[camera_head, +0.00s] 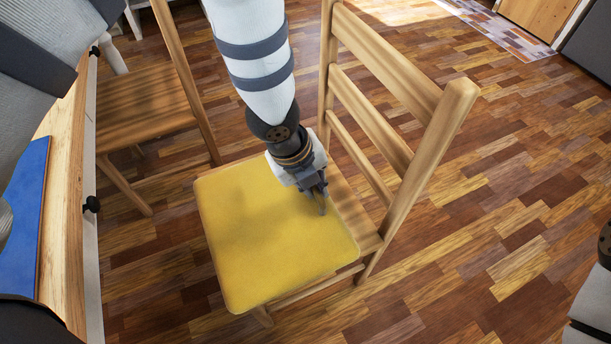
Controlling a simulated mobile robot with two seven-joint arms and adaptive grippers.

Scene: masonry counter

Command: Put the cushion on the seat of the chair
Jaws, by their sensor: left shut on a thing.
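The yellow cushion (262,245) is a flat square with rounded corners. It lies over the seat of the wooden chair (391,60), covering most of it. A strip of bare seat (352,212) shows between the cushion and the backrest. My left gripper (321,204) comes down from above at the cushion's edge nearest the backrest and is shut on the cushion there. The fingertips are small, and the gripped edge is partly hidden by them. Whether the cushion rests fully flat on the seat is hard to tell. My right gripper is not in view.
A second wooden chair (143,105) stands at the upper left. A counter edge (66,190) with a blue board (24,205) runs along the left. The chair's slatted backrest rises just right of my left gripper. Open wooden floor (500,190) lies to the right.

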